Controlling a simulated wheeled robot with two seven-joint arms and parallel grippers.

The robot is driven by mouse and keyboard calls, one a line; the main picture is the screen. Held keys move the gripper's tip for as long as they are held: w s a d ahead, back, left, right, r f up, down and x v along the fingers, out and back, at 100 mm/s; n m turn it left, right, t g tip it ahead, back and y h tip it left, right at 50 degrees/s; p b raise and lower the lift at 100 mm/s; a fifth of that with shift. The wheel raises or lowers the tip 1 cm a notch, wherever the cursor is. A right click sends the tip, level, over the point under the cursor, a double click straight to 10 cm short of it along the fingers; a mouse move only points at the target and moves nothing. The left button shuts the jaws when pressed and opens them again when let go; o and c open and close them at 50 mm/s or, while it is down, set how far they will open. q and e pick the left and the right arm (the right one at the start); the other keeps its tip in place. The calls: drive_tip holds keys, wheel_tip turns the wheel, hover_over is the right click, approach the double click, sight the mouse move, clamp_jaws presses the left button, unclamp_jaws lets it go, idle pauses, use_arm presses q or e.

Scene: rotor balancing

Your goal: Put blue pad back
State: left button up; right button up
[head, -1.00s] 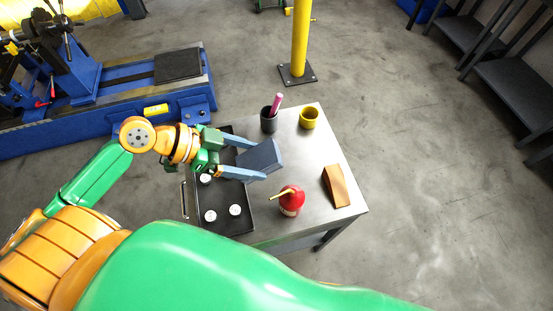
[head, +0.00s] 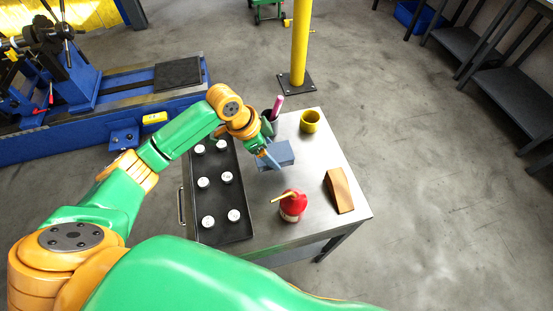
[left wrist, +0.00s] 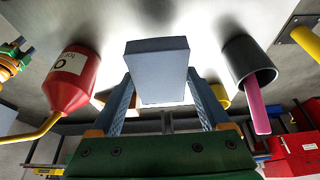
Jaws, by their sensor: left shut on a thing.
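The blue pad (head: 277,155), a blue-grey block, is over the middle of the metal table top (head: 300,230), between the black tray and the wooden wedge. My left gripper (head: 266,160) is shut on it. In the left wrist view the pad (left wrist: 158,70) sits between the two blue fingertips (left wrist: 160,100), its broad face towards the camera. Whether the pad touches the table top is hard to tell. My right gripper is not in view.
A black tray (head: 237,215) with several white round pieces is at left. A red bottle (head: 293,206) with yellow spout, a wooden wedge (head: 339,190), a yellow cup (head: 310,121) and a dark cup (left wrist: 250,62) holding a pink stick stand around the pad.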

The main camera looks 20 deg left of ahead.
use_arm(q)
drive_tip(key=x, duration=0.5)
drive_tip(key=shift+s+f, duration=0.3)
drive_tip(key=o, duration=1)
drive_tip(key=p+v, duration=0.1)
drive_tip(key=v, duration=1.1)
drive_tip(key=shift+s+a, duration=0.15)
